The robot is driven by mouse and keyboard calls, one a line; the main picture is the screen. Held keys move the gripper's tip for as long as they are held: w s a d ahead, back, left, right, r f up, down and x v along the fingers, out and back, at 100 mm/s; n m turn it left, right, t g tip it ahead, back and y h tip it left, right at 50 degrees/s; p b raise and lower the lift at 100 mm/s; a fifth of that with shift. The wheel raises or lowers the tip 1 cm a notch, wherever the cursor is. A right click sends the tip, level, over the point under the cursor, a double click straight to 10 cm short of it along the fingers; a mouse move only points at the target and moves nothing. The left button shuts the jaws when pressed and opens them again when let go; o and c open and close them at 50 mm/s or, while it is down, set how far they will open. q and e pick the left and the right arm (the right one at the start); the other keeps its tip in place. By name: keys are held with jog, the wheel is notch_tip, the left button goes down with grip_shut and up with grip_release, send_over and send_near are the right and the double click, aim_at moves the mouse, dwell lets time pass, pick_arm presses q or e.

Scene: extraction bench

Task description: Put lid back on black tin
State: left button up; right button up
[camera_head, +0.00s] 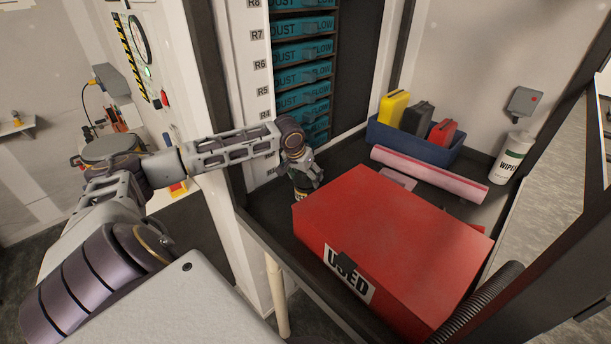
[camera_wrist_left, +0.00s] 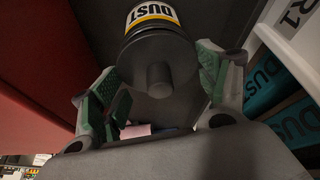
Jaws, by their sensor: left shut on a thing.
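The black tin (camera_wrist_left: 152,17) has a yellow and white DUST label and shows at the top of the left wrist view. Its dark round lid (camera_wrist_left: 160,77), with a knob in the middle, is at the tin's end, between my left fingers. I cannot tell whether the lid is fully seated. My left gripper (camera_head: 308,182) is shut on the lid, with a green-padded finger on either side. In the head view the tin (camera_head: 301,194) is mostly hidden below the gripper, left of the red box. My right gripper is not in view.
A red box (camera_head: 395,235) labelled USED stands close to the right of my left gripper. The rack of teal DUST FLOW trays (camera_head: 303,53) is behind it. A blue bin (camera_head: 412,140), a pink roll (camera_head: 428,173) and a WIPES bottle (camera_head: 511,157) stand farther right.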

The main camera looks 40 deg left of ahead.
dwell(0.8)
pick_arm(q)
jog(key=o, duration=0.9)
jog(key=shift+r, duration=0.2)
jog(key=shift+r, duration=3.3)
grip_shut()
